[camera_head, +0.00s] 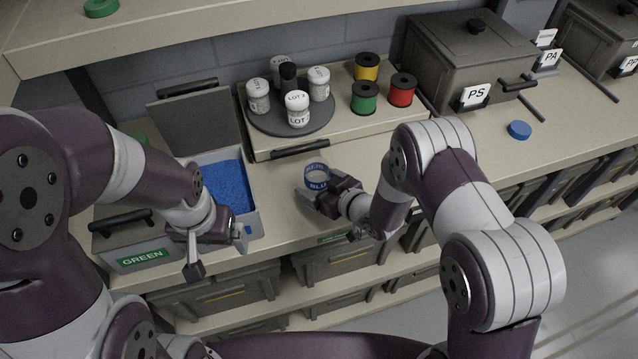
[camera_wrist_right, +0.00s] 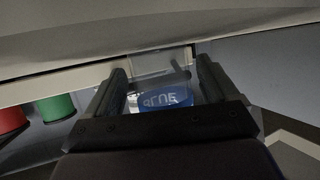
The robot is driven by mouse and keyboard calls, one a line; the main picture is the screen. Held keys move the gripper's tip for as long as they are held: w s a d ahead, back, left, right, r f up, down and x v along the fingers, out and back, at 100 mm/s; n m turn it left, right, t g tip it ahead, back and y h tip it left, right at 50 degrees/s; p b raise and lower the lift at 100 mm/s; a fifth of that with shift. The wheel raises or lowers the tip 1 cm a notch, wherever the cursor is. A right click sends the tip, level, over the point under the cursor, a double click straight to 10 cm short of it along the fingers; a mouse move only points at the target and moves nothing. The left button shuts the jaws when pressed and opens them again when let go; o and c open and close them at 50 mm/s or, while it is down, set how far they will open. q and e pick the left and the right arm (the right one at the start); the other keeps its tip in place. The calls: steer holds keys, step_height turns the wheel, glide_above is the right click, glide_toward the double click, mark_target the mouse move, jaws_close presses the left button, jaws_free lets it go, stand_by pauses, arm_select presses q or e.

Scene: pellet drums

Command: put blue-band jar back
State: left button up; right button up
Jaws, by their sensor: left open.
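The blue-band jar (camera_head: 317,178), a small clear jar with a blue band lettered BLUE, is on the counter side below the turntable in the head view. In the right wrist view the jar (camera_wrist_right: 165,100) sits between the two fingers of my right gripper (camera_wrist_right: 163,85). The right gripper (camera_head: 318,190) reaches it from the lower right; whether the fingers press on it is unclear. My left gripper (camera_head: 215,255) is open and empty, in front of the open bin (camera_head: 252,222) with blue pellets (camera_head: 232,187).
A dark turntable (camera_head: 325,122) holds several lidded jars. Yellow, green and red spools (camera_head: 402,90) stand right of it. A closed PS drum (camera_head: 470,60) stands behind. A GREEN-labelled drum (camera_head: 142,259) is at left. A blue disc (camera_head: 519,130) lies on the right counter.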

steer(key=shift+r, duration=0.25)
steer(key=b+v, duration=0.1)
steer(key=v, duration=1.1)
steer(key=shift+f, duration=0.1)
steer(key=shift+w+d, duration=0.15)
steer(key=shift+d, duration=0.05)
steer(key=w+d+m+g+h, duration=0.1)
steer(key=d+m+g+h, duration=0.1)
steer(key=d+h, duration=0.35)
steer(key=s+d+r+m+g+h, duration=0.1)
steer(key=s+d+r+m+g, duration=0.1)
steer(key=s, duration=0.5)
steer(key=s+d+r+m+g+h, duration=0.2)
steer(key=s+d+r+m+g, duration=0.1)
steer(key=s, duration=0.4)
steer(key=shift+m+g, duration=0.4)
steer(key=shift+g, duration=0.5)
steer(key=shift+d+r, duration=0.1)
steer(key=shift+r, duration=0.05)
